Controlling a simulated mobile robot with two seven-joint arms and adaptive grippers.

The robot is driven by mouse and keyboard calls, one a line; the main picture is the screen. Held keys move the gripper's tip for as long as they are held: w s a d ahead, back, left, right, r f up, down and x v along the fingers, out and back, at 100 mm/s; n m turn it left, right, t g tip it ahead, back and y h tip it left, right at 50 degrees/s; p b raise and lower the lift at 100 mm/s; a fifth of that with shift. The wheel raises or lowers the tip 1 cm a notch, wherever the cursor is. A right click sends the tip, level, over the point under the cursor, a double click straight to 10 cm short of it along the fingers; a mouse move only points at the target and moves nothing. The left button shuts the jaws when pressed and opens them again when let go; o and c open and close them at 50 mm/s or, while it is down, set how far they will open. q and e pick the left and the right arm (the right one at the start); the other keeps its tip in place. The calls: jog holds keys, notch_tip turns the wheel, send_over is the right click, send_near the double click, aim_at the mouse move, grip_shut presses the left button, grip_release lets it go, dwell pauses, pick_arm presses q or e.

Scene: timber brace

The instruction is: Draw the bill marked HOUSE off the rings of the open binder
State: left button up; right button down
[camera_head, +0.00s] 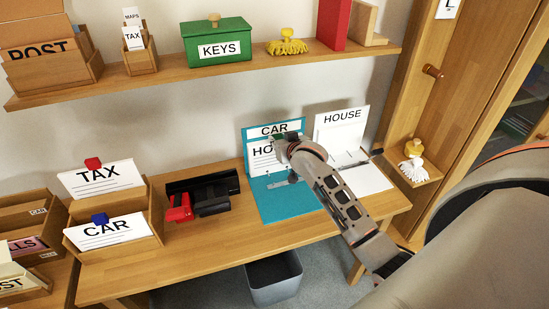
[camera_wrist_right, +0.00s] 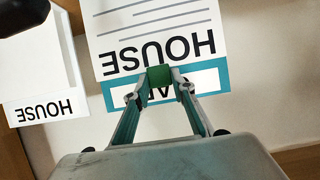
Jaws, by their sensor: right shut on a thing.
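The teal binder (camera_head: 288,203) stands open on the desk, its upright cover labelled CAR. A white bill marked HOUSE (camera_head: 262,160) is in front of that cover; my arm hides its right part. It also shows upside down in the right wrist view (camera_wrist_right: 150,30), in front of the teal cover (camera_wrist_right: 215,82). My right gripper (camera_wrist_right: 160,84) is shut on the green tab (camera_wrist_right: 160,77) at the bill's heading edge. I cannot tell whether the bill is on the rings, which are hidden. My left gripper is not in view.
A white binder labelled HOUSE (camera_head: 341,130) stands open just right of the teal one. A black and red hole punch (camera_head: 201,197) is to the left, beside a wooden holder with TAX and CAR cards (camera_head: 145,245). A shelf (camera_head: 200,75) runs above; a grey bin (camera_head: 273,280) is below.

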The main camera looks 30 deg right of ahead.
jog(key=shift+s+a, duration=0.2)
jog(key=shift+s, duration=0.55)
jog(key=shift+s+a, duration=0.2)
jog(key=shift+s, duration=0.6)
jog(key=shift+s+a, duration=0.2)
jog(key=shift+s, duration=0.55)
dwell(2.5)
jog(key=shift+r, duration=0.1)
